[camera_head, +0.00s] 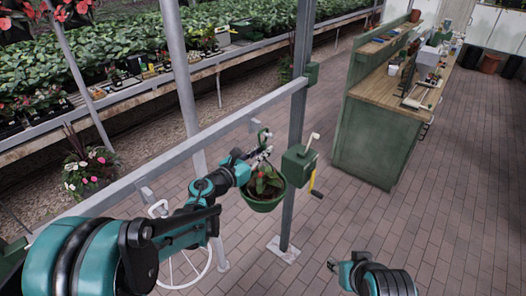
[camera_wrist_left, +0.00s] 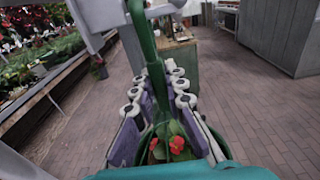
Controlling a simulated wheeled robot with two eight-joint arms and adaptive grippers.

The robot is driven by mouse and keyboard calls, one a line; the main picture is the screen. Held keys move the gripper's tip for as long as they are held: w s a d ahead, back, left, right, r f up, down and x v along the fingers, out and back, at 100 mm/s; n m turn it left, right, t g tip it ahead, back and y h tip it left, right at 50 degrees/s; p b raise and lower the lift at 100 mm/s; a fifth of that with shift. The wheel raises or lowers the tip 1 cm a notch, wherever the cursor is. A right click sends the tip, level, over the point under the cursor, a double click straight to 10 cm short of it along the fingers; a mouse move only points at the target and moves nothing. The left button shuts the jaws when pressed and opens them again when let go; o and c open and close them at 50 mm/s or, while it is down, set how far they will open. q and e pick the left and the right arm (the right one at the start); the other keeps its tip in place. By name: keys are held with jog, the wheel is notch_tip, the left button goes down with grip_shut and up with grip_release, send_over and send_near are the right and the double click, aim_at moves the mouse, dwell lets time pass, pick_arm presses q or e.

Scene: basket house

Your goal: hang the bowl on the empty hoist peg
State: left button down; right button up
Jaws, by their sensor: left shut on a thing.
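The bowl (camera_head: 263,203) is a green hanging planter with a leafy plant and red flowers. It hangs upright below a grey rail (camera_head: 205,152), beside the hoist post. My left gripper (camera_head: 264,156) is shut on the bowl's green hanger stem (camera_wrist_left: 141,30), above the rim. The hanger's hook (camera_head: 264,135) is up by the rail, near a short peg (camera_head: 253,125); I cannot tell whether it rests on it. Another peg (camera_head: 145,190) sticks out further left along the rail. My right gripper (camera_head: 333,265) is low at the bottom, small and partly hidden by its arm.
A green hoist box (camera_head: 298,163) with a yellow-handled crank (camera_head: 316,188) is on the grey post (camera_head: 297,105), just right of the bowl. A white spoked wheel (camera_head: 185,265) stands below the rail. A green workbench (camera_head: 365,140) is behind right. Brick floor is open at right.

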dwell(0.4)
pick_arm(q)
jog(key=c, duration=1.5)
grip_release()
